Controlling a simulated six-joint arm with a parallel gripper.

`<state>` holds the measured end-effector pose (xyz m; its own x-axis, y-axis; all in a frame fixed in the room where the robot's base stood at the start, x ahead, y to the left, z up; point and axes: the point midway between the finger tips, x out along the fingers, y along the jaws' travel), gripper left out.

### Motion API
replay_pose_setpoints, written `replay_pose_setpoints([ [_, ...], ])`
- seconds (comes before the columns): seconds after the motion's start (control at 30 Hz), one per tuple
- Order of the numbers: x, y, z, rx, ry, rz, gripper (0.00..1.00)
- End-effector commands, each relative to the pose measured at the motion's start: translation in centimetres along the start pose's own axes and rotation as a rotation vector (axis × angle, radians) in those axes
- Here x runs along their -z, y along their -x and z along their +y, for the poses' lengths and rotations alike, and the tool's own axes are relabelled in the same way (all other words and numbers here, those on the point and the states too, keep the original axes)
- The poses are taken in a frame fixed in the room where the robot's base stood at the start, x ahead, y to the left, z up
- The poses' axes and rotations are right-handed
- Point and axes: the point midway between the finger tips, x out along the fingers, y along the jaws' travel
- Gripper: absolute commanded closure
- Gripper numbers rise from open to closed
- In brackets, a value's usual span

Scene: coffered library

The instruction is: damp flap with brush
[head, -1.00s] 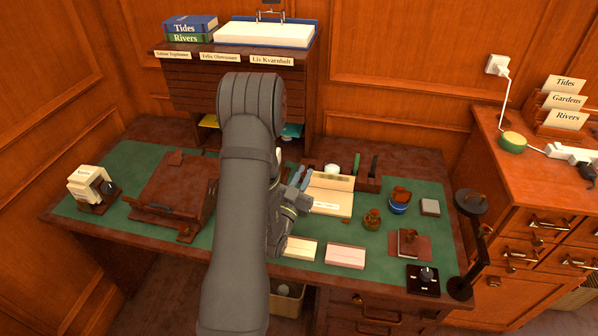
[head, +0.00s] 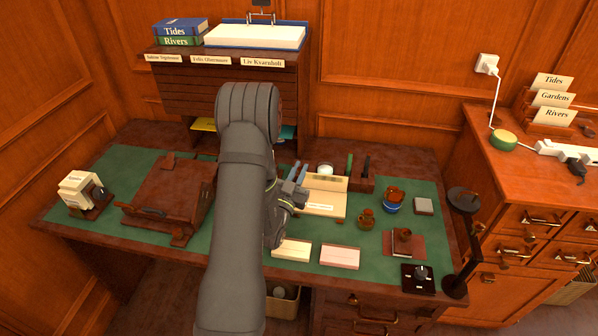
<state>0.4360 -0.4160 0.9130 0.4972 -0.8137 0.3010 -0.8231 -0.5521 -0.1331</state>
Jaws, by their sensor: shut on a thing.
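My gripper (head: 298,194) is just left of the pale board (head: 335,211) on the green desk mat, near its left edge. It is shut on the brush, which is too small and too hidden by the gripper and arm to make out. A pale envelope (head: 322,206) lies on the board. A raised pale strip, perhaps the flap (head: 326,184), runs along the back of it. I cannot tell whether the brush touches it. A blue bowl with a brown piece in it (head: 392,207) and a small brown pot (head: 366,223) stand to the right.
Two card stacks, one cream (head: 292,249) and one pink (head: 340,257), lie in front. A dark upright stand (head: 461,240) is at the right edge. Blue tools and a holder are behind the board.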

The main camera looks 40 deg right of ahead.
Motion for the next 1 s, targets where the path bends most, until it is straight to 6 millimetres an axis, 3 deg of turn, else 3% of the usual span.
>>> replay_pose_setpoints([
  [1.0,-1.0,-1.3,-0.2,0.0,0.0,0.001,1.0],
])
